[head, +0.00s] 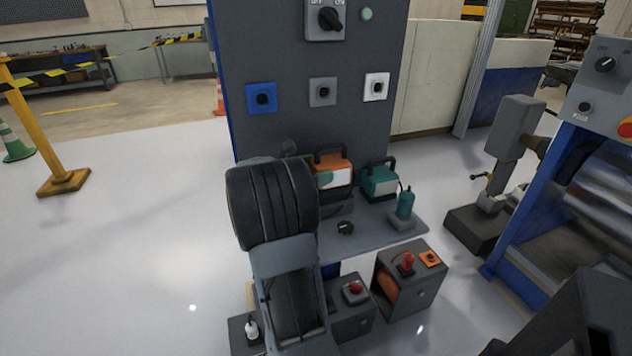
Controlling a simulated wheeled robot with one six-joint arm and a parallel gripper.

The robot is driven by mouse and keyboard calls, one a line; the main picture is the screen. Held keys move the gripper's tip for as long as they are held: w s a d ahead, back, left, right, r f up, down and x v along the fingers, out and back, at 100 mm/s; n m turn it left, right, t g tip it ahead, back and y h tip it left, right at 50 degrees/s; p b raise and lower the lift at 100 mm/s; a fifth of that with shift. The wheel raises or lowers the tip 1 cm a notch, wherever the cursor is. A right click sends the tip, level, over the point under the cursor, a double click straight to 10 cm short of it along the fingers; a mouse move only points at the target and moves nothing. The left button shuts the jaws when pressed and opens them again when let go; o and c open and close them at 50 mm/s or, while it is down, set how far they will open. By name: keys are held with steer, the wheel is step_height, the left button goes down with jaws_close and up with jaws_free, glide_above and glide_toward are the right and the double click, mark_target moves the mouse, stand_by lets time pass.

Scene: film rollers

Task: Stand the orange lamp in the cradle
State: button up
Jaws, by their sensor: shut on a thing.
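The orange lamp (333,162) is a boxy lantern with a black top handle and a pale front. It is upright over the left part of a grey shelf (385,235). My gripper (323,179) is mostly hidden behind my own arm; a greenish piece, seemingly a fingertip, shows against the lamp's left front, and the gripper appears shut on it. A dark curved shape (337,208) lies just below the lamp. I cannot tell whether it is the cradle, or whether the lamp touches the shelf.
A teal lantern (380,182) stands right of the orange lamp. A corded teal device (405,204) sits in front of it, with a small black ring (345,228) to its left. A dark panel (310,60) rises behind. Grey boxes (408,280) stand below the shelf; a blue-framed roller machine (590,190) is right.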

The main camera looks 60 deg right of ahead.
steer(key=shift+w+d+f, duration=0.25)
steer(key=shift+d+f, duration=0.05)
steer(key=shift+f, duration=0.15)
steer(key=shift+f+b, duration=0.45)
steer(key=shift+f, duration=1)
steer(key=shift+f, duration=0.2)
steer(key=o, duration=1.8)
steer(key=shift+c, duration=0.2)
steer(key=shift+r, duration=0.25)
steer(key=p+v, duration=0.1)
steer(key=v, duration=1.1)
